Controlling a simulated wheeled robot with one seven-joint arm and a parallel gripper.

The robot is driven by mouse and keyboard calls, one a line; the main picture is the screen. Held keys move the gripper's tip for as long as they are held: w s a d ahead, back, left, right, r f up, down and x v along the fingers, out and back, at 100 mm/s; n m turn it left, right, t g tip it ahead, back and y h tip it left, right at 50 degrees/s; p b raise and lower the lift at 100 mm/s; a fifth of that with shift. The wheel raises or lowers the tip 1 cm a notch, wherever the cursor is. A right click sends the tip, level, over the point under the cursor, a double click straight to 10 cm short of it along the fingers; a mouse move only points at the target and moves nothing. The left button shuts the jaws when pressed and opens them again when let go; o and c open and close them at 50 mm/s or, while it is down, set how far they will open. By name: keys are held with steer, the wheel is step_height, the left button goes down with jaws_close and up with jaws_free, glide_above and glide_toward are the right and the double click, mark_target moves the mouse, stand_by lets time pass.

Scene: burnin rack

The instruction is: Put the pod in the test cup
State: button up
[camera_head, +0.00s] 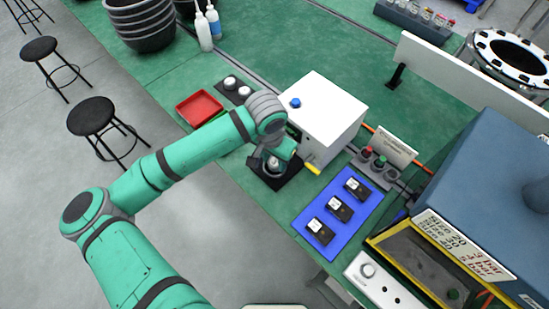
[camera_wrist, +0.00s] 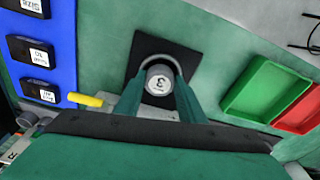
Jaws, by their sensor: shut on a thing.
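The pod (camera_wrist: 160,86) is a small grey cylinder with a "3" on its pale top. In the wrist view it sits between the two fingers of my gripper (camera_wrist: 158,98), which is shut on it. The test cup (camera_wrist: 164,48) shows as a grey curved rim around the pod's far side, on a black square base (camera_wrist: 186,60). The pod is upright over or inside the cup; how deep it sits is hidden. In the head view my gripper (camera_head: 274,162) is at the cup, above the black base (camera_head: 287,181), partly behind my arm.
A white box (camera_head: 327,115) with a blue button and yellow lever (camera_head: 313,169) stands beside the cup. A blue mat (camera_head: 329,232) holds three black modules. A red tray (camera_head: 200,108), a green tray (camera_wrist: 262,88) and a dark holder (camera_head: 237,91) with two white-topped pieces are nearby.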

mark_target(271, 166)
steer(key=shift+f, duration=0.45)
steer(key=o, duration=1.1)
steer(key=shift+s, duration=0.1)
steer(key=shift+d, duration=0.1)
step_height(271, 166, up, 13)
steer(key=s+a, duration=0.1)
